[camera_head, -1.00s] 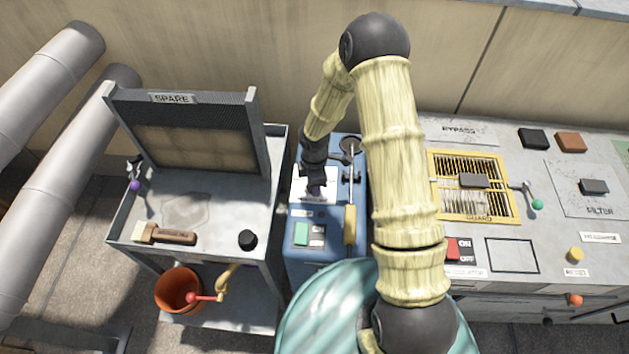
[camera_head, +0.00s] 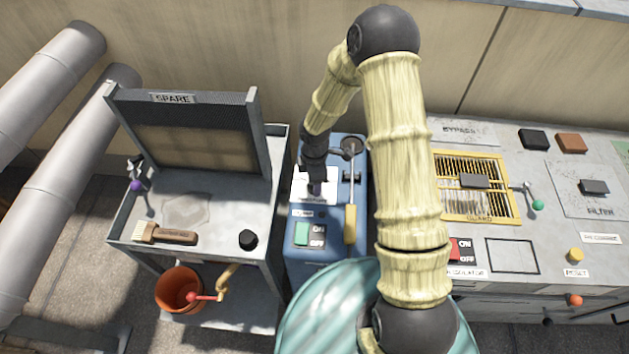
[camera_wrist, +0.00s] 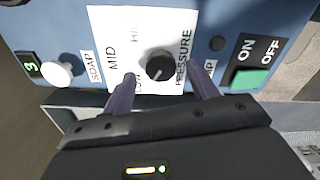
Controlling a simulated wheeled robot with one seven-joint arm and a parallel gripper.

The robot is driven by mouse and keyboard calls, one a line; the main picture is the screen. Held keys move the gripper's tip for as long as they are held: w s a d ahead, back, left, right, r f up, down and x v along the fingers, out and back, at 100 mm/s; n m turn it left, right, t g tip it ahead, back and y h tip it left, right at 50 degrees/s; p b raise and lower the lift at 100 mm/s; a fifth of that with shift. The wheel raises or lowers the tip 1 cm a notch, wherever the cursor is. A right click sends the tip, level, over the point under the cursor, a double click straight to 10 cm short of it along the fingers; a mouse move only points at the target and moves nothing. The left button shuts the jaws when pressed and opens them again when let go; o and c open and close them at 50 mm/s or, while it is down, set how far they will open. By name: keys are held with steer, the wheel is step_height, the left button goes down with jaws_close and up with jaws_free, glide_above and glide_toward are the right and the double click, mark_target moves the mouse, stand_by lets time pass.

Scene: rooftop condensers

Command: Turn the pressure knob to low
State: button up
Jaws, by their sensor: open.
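The pressure knob (camera_wrist: 160,67) is a small round black knob on a white plate (camera_wrist: 178,20) marked PRESSURE, MID and HI. A partly covered word, likely LOW, is beside the left finger. A pale mark on the knob seems to point to the lower left in the wrist view. My gripper (camera_wrist: 162,73) is open, its two purple fingers on either side of the knob with gaps visible; I cannot tell their height over the plate. In the head view my gripper (camera_head: 316,188) is over the white plate (camera_head: 300,186) on the blue unit (camera_head: 330,257) and hides the knob.
The blue unit also has a green ON/OFF switch (camera_wrist: 250,79), a white SOAP knob (camera_wrist: 57,72) and a yellow-handled lever (camera_head: 350,224) right of my gripper. A grey SPARE bench (camera_head: 195,205) stands left, a control counter (camera_head: 512,254) right.

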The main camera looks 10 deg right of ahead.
step_height(320, 180, up, 15)
steer(key=p, duration=0.1)
steer(key=shift+r, duration=0.15)
stand_by(0.5)
steer(key=s+d+r+m+t+p, duration=0.1)
steer(key=s+d+r+m+p, duration=0.2)
steer(key=s+r+m, duration=0.4)
steer(key=s+d+r+m+t+p, duration=0.1)
steer(key=s+d+r+m+p, duration=0.2)
steer(key=m, duration=0.9)
steer(key=s+d+r, duration=0.3)
steer(key=s+r, duration=0.1)
steer(key=shift+s+d+t, duration=0.25)
steer(key=shift+s+t, duration=0.05)
steer(key=shift+r, duration=0.1)
